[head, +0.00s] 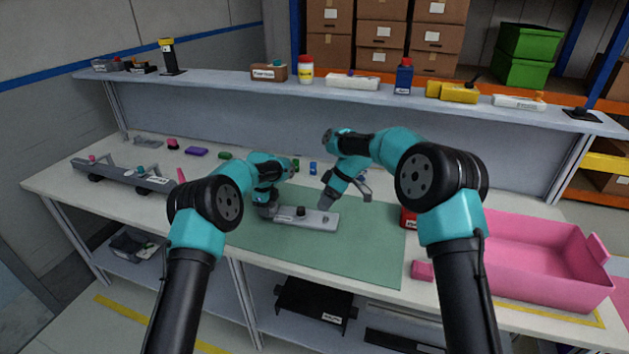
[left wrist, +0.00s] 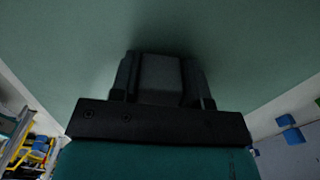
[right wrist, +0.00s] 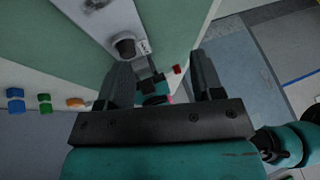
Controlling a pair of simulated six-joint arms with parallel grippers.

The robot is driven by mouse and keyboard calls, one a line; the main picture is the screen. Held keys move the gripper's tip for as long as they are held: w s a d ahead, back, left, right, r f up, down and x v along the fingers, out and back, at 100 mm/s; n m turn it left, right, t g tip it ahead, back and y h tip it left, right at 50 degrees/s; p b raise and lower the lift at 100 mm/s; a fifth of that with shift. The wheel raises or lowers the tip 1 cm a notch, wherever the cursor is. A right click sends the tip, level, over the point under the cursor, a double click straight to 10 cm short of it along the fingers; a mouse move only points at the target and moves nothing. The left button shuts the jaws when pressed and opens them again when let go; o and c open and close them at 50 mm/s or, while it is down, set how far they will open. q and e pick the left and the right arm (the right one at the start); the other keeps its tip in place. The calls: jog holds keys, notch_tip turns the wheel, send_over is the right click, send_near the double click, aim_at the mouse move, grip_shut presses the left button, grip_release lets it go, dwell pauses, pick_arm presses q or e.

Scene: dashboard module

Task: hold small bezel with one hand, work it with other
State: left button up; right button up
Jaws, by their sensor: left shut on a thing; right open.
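The small bezel (head: 320,219) is a light grey plate on the green mat in the head view, with a black knob (head: 301,211) standing on it and a small grey part near its right end. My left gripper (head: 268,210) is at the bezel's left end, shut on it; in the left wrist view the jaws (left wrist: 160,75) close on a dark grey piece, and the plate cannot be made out. My right gripper (head: 325,203) is open and empty above the bezel's right part. The right wrist view shows the bezel (right wrist: 112,15) and knob (right wrist: 125,46) beyond its fingers (right wrist: 163,75).
A pink bin (head: 540,255) stands at the right, with a red box (head: 409,218) and a pink block (head: 422,271) near it. A grey rail fixture (head: 120,175) lies at the left. Small coloured parts lie along the back. The mat (head: 340,260) in front is clear.

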aim_at(301, 208)
jog(key=w+a+r+n+t+h, duration=0.1)
jog(key=w+a+r+n, duration=0.2)
jog(key=w, duration=0.3)
jog(key=shift+a+t+h, duration=0.2)
jog(key=shift+t+h, duration=0.1)
jog(key=shift+h, duration=0.1)
jog(key=x, duration=1.2)
jog(key=c, duration=1)
jog(key=shift+r, duration=0.15)
jog(key=shift+r, duration=0.15)
jog(key=shift+r, duration=2.9)
